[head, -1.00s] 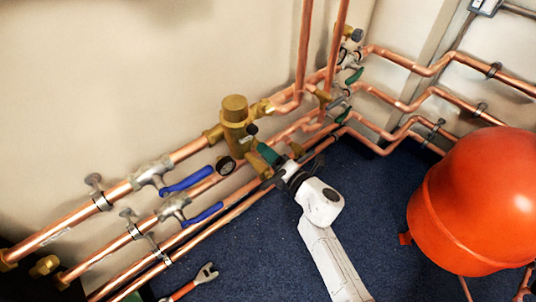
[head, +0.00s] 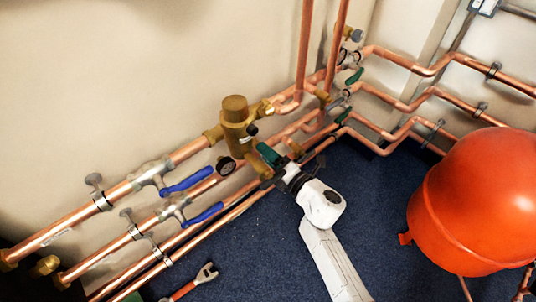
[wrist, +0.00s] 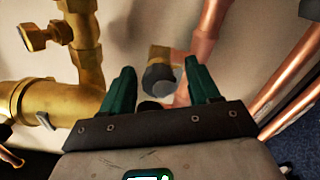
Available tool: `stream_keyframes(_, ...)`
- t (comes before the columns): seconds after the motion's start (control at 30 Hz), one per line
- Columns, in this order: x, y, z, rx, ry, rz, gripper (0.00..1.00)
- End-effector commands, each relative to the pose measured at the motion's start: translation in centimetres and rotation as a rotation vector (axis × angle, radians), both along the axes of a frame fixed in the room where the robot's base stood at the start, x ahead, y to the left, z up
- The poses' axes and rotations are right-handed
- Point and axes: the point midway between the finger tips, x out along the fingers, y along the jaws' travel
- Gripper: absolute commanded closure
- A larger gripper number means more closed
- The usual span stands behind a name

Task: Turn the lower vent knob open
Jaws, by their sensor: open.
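The vent knob (wrist: 159,78) is a round dark grey cap on a small brass fitting in the wrist view. It lies between the two green fingertips of my gripper (wrist: 161,72), with visible gaps on both sides. I cannot tell from this view how deep it sits between them. In the head view my gripper (head: 270,158) is beside the lower pipes, just right of the brass valve body (head: 235,125). My gripper hides the knob there. The fingers are open and hold nothing.
Copper pipes run along the wall, with blue lever handles (head: 187,181) to the left. A large brass body (wrist: 60,98) is close on the left in the wrist view, and copper pipes (wrist: 285,85) are on the right. A red tank (head: 475,200) stands right, a wrench (head: 195,280) lies in front.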

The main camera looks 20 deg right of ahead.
Motion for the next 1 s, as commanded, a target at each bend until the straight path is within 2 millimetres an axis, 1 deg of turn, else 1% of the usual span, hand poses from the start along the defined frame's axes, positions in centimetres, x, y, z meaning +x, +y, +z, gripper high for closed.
stream_keyframes(0.17, -2.5, -0.9, 0.3, 0.0, 0.003, -0.003, 0.39)
stream_keyframes(0.4, -7.0, -2.3, 0.2, 0.0, 0.004, -0.002, 0.39)
stream_keyframes(0.53, -8.7, -2.8, 0.1, 0.0, 0.003, -0.002, 0.39)
stream_keyframes(0.7, -9.8, -3.2, 0.0, 0.001, 0.001, 0.0, 0.39)
stream_keyframes(1.0, -9.9, -3.2, 0.0, 0.0, 0.001, 0.0, 0.39)
